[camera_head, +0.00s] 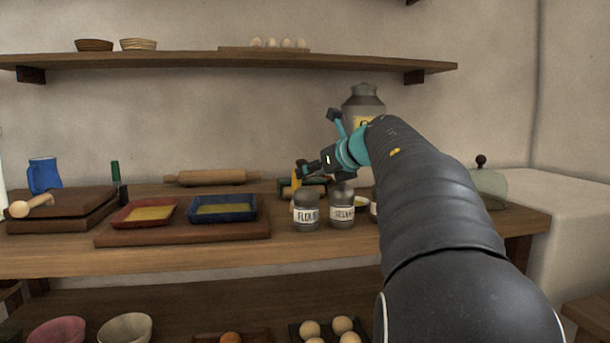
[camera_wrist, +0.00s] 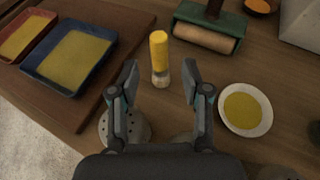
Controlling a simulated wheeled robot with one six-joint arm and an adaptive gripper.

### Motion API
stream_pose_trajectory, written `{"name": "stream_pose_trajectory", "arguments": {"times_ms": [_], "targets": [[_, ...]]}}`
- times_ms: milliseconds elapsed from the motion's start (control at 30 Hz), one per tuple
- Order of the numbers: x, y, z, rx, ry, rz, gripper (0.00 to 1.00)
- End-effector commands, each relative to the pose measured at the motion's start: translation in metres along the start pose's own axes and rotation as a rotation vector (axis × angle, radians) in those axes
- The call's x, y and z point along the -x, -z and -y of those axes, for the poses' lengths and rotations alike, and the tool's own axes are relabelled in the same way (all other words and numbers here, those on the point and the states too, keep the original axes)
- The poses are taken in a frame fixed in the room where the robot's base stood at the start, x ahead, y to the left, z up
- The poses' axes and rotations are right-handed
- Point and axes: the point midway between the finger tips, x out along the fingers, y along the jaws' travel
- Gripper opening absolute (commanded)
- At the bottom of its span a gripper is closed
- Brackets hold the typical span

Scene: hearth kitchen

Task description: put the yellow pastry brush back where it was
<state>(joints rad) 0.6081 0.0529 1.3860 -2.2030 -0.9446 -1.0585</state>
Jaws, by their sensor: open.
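The yellow pastry brush (camera_wrist: 159,52) shows in the wrist view with its yellow handle towards the top and its pale bristle end (camera_wrist: 160,77) nearer me. It seems to stand upright on the wooden counter. My gripper (camera_wrist: 160,82) is open, with one finger on each side of the brush and gaps between. The rest of the brush is hidden there.
A flour jar (camera_head: 306,212) and a second labelled jar (camera_head: 341,208) stand close in front of my gripper. A small dish of yellow stuff (camera_wrist: 262,123) is to the right. A green-framed roller (camera_wrist: 205,38) lies beyond. The blue tray (camera_wrist: 42,72) is on a board at left.

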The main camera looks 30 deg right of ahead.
Motion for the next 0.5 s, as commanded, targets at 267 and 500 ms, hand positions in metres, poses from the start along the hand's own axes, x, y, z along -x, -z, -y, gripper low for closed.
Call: {"name": "stream_pose_trajectory", "arguments": {"times_ms": [267, 500], "targets": [[0.055, -0.001, 0.0, 0.001, 0.003, 0.002, 0.48], [0.077, 0.0, 0.0, 0.001, 0.001, 0.0, 0.48]]}}
